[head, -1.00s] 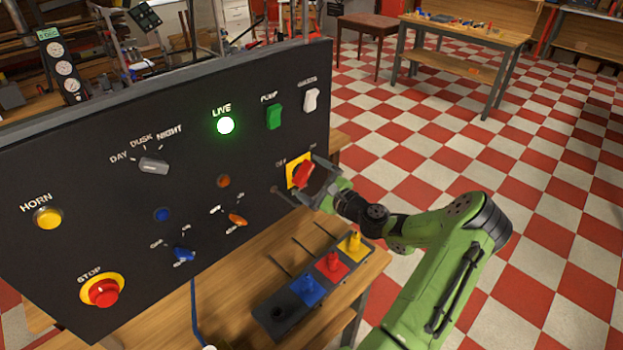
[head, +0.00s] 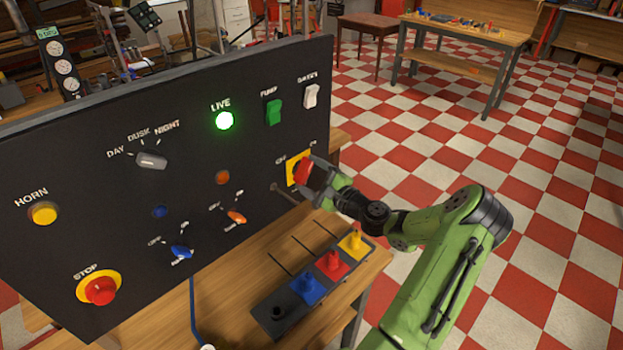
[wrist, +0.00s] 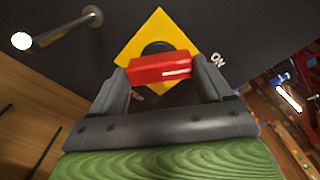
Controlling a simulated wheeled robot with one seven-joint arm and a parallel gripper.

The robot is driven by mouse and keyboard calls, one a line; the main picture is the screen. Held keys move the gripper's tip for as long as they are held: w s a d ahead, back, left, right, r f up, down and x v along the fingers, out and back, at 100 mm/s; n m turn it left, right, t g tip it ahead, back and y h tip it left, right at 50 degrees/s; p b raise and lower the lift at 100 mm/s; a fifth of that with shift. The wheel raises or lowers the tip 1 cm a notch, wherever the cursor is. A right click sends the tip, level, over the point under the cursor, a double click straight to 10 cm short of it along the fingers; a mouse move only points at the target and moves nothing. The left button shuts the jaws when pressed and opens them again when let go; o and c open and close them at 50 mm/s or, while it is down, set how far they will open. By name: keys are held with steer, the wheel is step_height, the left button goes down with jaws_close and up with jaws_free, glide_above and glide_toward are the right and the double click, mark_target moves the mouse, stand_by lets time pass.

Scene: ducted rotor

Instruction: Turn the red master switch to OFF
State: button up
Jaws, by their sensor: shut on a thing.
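The red master switch (head: 302,172) is a red bar handle on a yellow square plate (head: 292,169) at the right end of the black panel. In the wrist view the red handle (wrist: 160,67) lies between my two fingers, with the yellow plate (wrist: 150,36) behind it and the word ON to its right. My gripper (head: 314,178) is shut on the handle, one finger at each end, and it also shows in the wrist view (wrist: 163,78). The OFF label is mostly hidden. The LIVE lamp (head: 224,121) glows green.
A metal peg (head: 292,192) sticks out of the panel just left of the switch and also shows in the wrist view (wrist: 68,28). Below is a lever block (head: 277,327) with coloured knobs on the wooden bench. A red STOP button (head: 100,290) is far left.

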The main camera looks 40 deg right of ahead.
steer(key=n+b, duration=0.3)
steer(key=n, duration=0.1)
steer(key=shift+f+b, duration=0.2)
steer(key=shift+b, duration=0.1)
steer(key=n+b, duration=0.4)
steer(key=shift+f, duration=0.1)
steer(key=n+b, duration=0.4)
steer(key=b, duration=0.1)
steer(key=shift+n, duration=0.3)
steer(key=n+b, duration=0.3)
steer(key=shift+b, duration=0.3)
steer(key=shift+n, duration=0.3)
steer(key=o, duration=1)
steer(key=shift+r, duration=0.25)
steer(key=shift+s, duration=0.1)
steer(key=s, duration=1.5)
steer(key=shift+s+d+p, duration=0.2)
steer(key=shift+s+p, duration=0.15)
steer(key=shift+p, duration=0.05)
